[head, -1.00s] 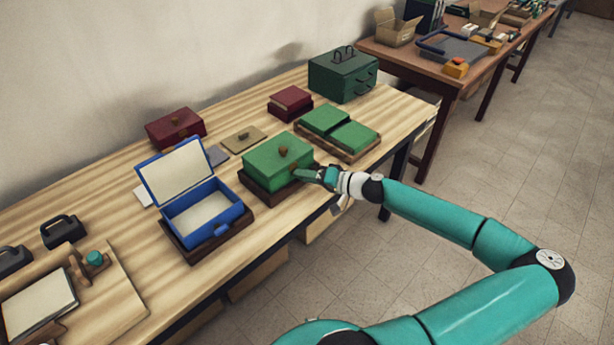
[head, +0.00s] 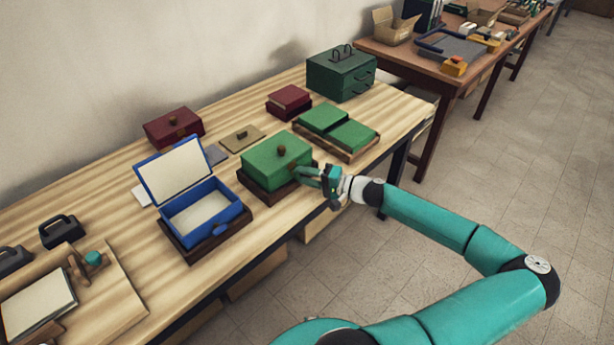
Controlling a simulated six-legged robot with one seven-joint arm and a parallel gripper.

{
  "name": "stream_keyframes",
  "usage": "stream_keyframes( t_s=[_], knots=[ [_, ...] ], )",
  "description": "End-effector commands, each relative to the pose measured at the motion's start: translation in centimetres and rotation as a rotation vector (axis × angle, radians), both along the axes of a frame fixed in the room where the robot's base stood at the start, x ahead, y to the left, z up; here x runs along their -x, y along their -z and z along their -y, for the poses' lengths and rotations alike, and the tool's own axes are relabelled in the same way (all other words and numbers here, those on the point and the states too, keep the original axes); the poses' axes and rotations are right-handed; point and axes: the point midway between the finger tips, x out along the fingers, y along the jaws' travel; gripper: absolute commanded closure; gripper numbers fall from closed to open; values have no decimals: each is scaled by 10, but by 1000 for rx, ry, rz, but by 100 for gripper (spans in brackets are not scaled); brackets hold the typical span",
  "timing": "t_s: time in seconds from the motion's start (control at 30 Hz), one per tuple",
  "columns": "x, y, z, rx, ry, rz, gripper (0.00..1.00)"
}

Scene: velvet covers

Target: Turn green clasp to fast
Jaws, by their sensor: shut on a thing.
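I cannot tell from this view how far the clasp is turned.
An open blue box (head: 207,220) stands close to the left. An open green case (head: 345,140) lies to the right, with a dark green chest (head: 342,73) behind it. Red boxes (head: 173,127) stand at the back. The floor in front is clear.

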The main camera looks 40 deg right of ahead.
Motion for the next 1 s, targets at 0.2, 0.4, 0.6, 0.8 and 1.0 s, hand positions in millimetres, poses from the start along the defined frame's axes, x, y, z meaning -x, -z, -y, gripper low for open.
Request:
stream_keyframes(
  t_s=[0.2, 0.4, 0.6, 0.8, 1.0],
  knots=[
    [0, 0, -1, 1, -2, 0, 52],
    [0, 0, -1, 1, -1, 0, 40],
    [2, 0, 1, 2, 0, 0, 40],
    [25, -1, 12, 2, 3, -2, 40],
    [66, -4, 30, 4, 3, -2, 40]
  ],
)
